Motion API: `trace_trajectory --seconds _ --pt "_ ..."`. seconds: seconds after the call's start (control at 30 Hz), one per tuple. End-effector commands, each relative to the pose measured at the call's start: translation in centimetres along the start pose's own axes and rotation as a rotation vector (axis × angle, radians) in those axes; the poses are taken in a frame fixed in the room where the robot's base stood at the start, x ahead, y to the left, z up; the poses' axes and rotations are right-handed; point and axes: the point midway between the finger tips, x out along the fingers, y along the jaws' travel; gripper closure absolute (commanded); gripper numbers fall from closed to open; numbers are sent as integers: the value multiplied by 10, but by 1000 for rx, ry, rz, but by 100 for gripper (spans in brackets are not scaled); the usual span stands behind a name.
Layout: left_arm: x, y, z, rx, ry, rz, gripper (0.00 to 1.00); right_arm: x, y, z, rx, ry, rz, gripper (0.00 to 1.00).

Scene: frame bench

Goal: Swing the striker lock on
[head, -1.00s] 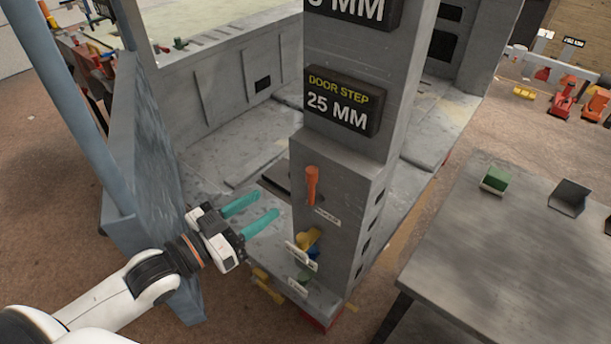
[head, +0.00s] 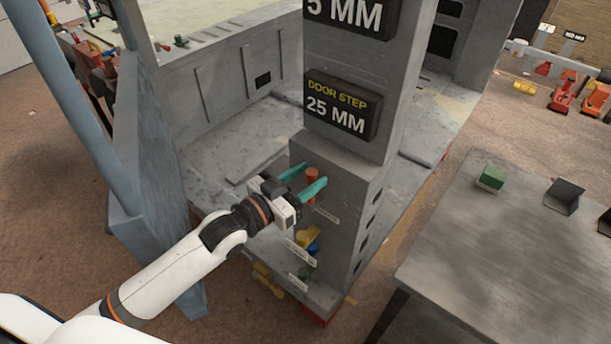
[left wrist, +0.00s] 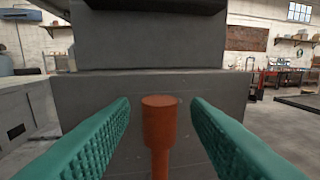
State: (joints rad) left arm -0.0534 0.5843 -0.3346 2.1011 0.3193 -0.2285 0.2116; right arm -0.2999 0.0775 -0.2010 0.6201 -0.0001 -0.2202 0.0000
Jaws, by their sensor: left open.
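An orange upright lever (head: 312,176) stands on the front face of the grey post (head: 345,160); I take it to be the striker lock. My left gripper (head: 306,183) is open, with one teal finger on each side of the lever in the head view. In the left wrist view the lever's cylindrical knob (left wrist: 160,122) is centred between the two teal fingers (left wrist: 160,135), with a gap on both sides. The lever's lower end is partly hidden by the gripper in the head view. My right gripper is in neither view.
Below the lever are a yellow handle (head: 307,237) and small white labels on the post. A "DOOR STEP 25 MM" sign (head: 341,106) sits above. A blue-grey panel (head: 155,220) stands at left. A grey table (head: 490,255) with a green block (head: 491,178) is at right.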

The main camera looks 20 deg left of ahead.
Motion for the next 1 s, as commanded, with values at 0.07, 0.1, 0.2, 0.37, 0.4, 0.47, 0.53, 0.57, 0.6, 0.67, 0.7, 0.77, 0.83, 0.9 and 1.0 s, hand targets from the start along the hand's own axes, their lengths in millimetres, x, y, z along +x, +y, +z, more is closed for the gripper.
trace_trajectory --seconds 0.07,0.1,0.2,0.37,0.4,0.47,0.53,0.57,0.6,0.67,0.7,0.77,0.83,0.9,1.0 --pt "0 0 0 0 0 0 57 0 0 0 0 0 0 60" --pt "0 0 0 0 1 0 57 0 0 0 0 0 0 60" --pt "0 0 0 0 1 0 62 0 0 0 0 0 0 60" --pt "0 0 0 0 1 0 88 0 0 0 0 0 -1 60" --pt "0 0 0 0 1 0 94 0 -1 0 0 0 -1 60" --pt "0 0 0 0 1 0 100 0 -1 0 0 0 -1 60" --pt "0 0 0 -1 1 0 100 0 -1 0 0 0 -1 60" --pt "0 0 0 -1 1 0 100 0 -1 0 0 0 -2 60" --pt "0 0 0 0 1 0 100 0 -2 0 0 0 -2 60" --pt "0 0 0 1 1 0 100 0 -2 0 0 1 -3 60" --pt "0 0 0 4 2 0 100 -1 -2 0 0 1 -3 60" --pt "0 -1 0 12 3 0 100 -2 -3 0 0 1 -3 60" --pt "0 -2 1 27 6 0 100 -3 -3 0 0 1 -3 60" --pt "0 -4 1 53 9 1 100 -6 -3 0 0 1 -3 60" --pt "1 -8 2 105 18 0 100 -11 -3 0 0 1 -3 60"
